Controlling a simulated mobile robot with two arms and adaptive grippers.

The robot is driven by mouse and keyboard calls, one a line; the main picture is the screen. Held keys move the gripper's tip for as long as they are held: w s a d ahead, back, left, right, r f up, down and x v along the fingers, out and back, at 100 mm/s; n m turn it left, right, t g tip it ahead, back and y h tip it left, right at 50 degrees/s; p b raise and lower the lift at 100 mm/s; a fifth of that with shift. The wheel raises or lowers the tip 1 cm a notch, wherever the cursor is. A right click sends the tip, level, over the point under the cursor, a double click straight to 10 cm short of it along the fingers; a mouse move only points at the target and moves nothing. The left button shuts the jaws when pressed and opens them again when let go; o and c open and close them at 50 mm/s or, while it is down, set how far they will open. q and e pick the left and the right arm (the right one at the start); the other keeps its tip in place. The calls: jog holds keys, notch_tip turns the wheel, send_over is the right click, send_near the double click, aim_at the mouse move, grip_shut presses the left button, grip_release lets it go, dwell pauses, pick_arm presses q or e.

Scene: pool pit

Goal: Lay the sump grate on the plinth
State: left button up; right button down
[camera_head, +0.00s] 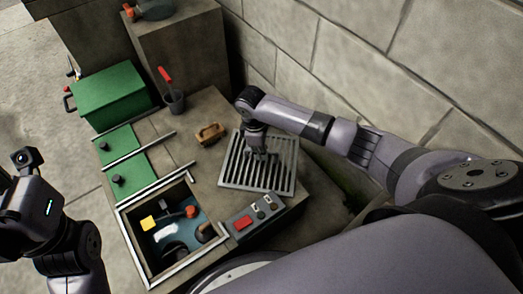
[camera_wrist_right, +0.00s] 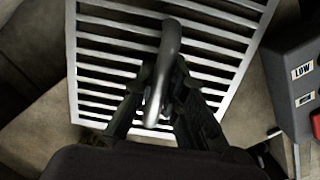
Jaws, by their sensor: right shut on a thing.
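The sump grate (camera_head: 231,171), a light grey slatted metal plate, is over the concrete top at centre right in the head view. It fills the upper middle of the right wrist view (camera_wrist_right: 72,60). My right gripper (camera_head: 257,152) is shut on its curved grey handle (camera_wrist_right: 170,50). I cannot tell whether the grate touches the concrete beneath. A tall concrete block (camera_head: 185,55) stands at the back; I cannot tell for certain which block is the plinth. My left gripper's dark body (camera_head: 30,215) shows at the left edge, clear of everything; its fingers cannot be made out.
An open pit (camera_head: 150,270) with coloured items lies at the front, beside green covers (camera_head: 125,150). A control box (camera_head: 252,219) sits near the grate. A wooden-looking brush (camera_head: 209,133), a cup with a red-handled tool (camera_head: 175,101) and a green box (camera_head: 108,95) stand behind. A block wall rises right.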

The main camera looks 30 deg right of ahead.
jog(key=c, duration=1.6)
grip_release()
jog(key=shift+c, duration=0.2)
